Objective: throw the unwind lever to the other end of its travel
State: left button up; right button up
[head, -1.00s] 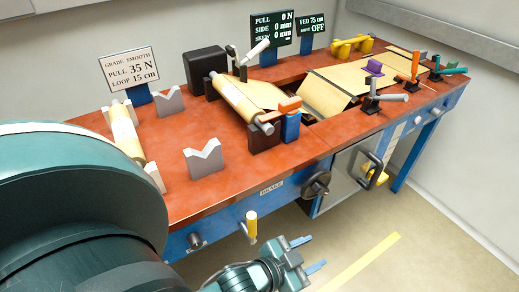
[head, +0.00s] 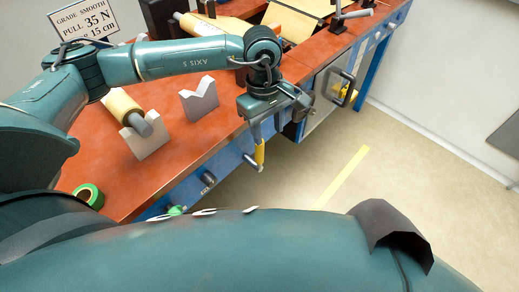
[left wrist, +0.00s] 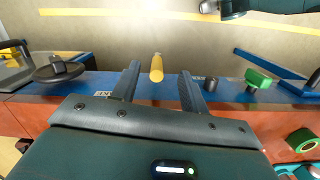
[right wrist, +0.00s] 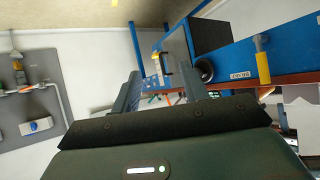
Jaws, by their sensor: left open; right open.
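The lever with the yellow handle (head: 260,152), which I take as the unwind lever, sticks out from the blue front of the bench. My left gripper (head: 268,122) is over it, fingers pointing down. In the left wrist view the yellow handle (left wrist: 156,68) shows between the two spread fingers of my left gripper (left wrist: 158,88), with a gap on each side. Contact cannot be seen. In the right wrist view the lever (right wrist: 262,62) is off to the right. My right gripper (right wrist: 158,88) is open and empty, away from it.
A black handwheel (left wrist: 62,68) and a green knob (left wrist: 258,78) stick out of the bench front on either side of the lever. A green tape roll (head: 90,195) and a grey V-block (head: 200,100) stand on the red bench top. The floor in front is clear.

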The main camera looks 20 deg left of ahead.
aim_at(260, 151)
pick_arm(q)
jog(key=shift+w+a+r+t+y, duration=0.2)
jog(key=shift+w+a+y, duration=0.1)
jog(key=shift+a, duration=0.25)
jog(key=shift+w+a+r+t+y, duration=0.1)
jog(key=shift+w+a+r+y, duration=0.15)
jog(key=shift+a, duration=0.25)
jog(key=shift+w+a+f, duration=0.15)
jog(key=shift+a+f, duration=0.05)
jog(key=shift+a, duration=0.1)
notch_tip(260, 151, down, 13)
jog(key=shift+r+p, duration=0.1)
jog(key=shift+p, duration=0.75)
jog(key=shift+c, duration=0.4)
grip_shut()
